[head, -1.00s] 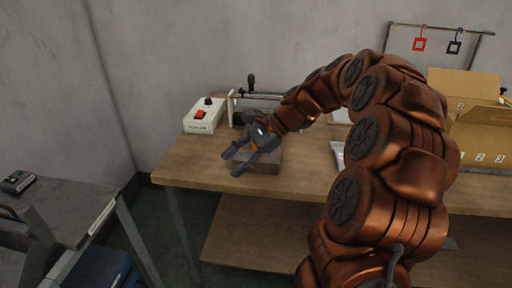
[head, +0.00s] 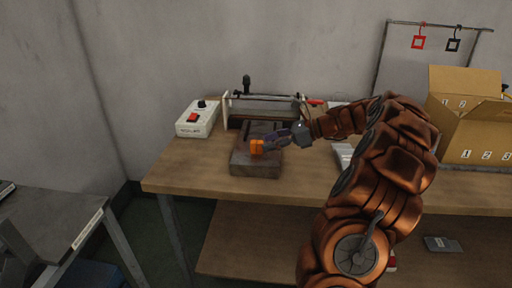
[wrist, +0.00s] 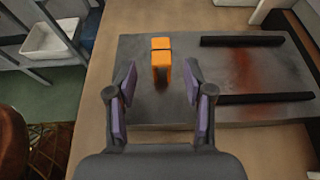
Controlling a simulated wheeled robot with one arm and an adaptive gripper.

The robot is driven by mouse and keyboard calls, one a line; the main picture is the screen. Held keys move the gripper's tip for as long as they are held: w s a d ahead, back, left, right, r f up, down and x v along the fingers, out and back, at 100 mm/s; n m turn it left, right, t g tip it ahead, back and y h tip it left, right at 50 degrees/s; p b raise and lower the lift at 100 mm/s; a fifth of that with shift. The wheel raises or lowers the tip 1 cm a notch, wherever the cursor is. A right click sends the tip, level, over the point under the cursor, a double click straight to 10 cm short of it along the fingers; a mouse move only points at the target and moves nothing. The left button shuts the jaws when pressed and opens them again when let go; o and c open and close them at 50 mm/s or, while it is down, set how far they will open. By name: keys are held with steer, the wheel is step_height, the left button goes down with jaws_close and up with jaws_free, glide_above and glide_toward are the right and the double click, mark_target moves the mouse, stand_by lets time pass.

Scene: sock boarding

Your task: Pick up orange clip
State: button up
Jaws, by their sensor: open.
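The orange clip (head: 257,147) is a small block with a dark line across it. It sits on the front part of the dark metal base plate (head: 250,169) of the sealing device on the table. In the wrist view the clip (wrist: 161,60) stands on the grey plate (wrist: 225,110), ahead of and between my fingers. My gripper (wrist: 160,88) is open, with purple pads either side of empty space. In the head view my gripper (head: 275,142) is just right of the clip, and the fingers do not appear to touch it.
A white control box (head: 198,120) with a red switch stands left of the device. Two dark rails (wrist: 265,98) rise from the plate. Cardboard boxes (head: 475,130) stand at the right. The wooden table (head: 190,172) is clear at its front left.

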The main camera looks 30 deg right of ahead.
mark_target(256, 143)
steer(key=x, duration=0.5)
steer(key=shift+w+r, duration=0.1)
steer(key=shift+w, duration=0.05)
steer(key=c, duration=0.9)
